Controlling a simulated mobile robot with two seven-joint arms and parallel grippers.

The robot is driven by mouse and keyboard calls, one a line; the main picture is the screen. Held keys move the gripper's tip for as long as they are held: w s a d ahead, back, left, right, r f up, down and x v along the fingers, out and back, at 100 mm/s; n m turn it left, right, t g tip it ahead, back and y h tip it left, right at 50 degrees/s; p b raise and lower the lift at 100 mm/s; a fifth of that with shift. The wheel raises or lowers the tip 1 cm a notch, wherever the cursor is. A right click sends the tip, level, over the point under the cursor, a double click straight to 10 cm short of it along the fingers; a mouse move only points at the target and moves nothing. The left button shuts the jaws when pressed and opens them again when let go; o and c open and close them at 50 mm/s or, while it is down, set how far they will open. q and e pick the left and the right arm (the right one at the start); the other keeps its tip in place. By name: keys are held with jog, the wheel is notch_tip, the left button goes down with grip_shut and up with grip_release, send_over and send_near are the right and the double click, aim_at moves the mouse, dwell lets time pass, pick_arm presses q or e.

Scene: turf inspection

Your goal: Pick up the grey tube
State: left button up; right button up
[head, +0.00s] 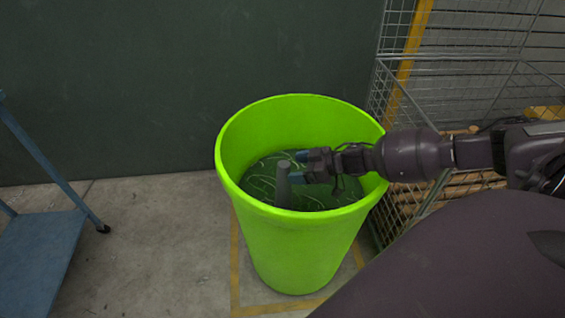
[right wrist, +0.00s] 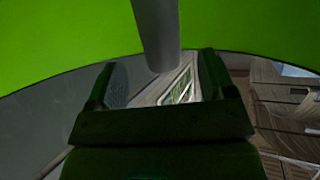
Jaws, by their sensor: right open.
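The grey tube (head: 283,184) stands roughly upright inside the bright green bin (head: 300,250). My right gripper (head: 298,167) reaches into the bin from the right, with its fingertips right beside the tube. In the right wrist view the tube (right wrist: 157,35) comes down from the top edge, and its end shows between and just beyond the two open fingers (right wrist: 158,75). The fingers show a gap on either side of it; I cannot tell whether the tube is fully between them. My left gripper is not in view.
The bin's round rim (head: 240,195) surrounds the gripper. Dark green material with pale strands (head: 262,180) lies inside. A wire mesh cage (head: 400,205) stands close on the right, a blue cart (head: 40,250) on the left. A dark wall (head: 150,80) is behind.

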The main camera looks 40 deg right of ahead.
aim_at(284, 170)
jog(key=x, duration=0.2)
jog(key=b+x, duration=0.1)
jog(key=x, duration=0.1)
jog(key=shift+a+f, duration=0.1)
jog(key=shift+f, duration=0.25)
jog(key=shift+w+a+f, duration=0.1)
jog(key=shift+w+a, duration=0.15)
jog(key=shift+w, duration=0.1)
jog(key=shift+c, duration=0.3)
jog(key=c, duration=1.2)
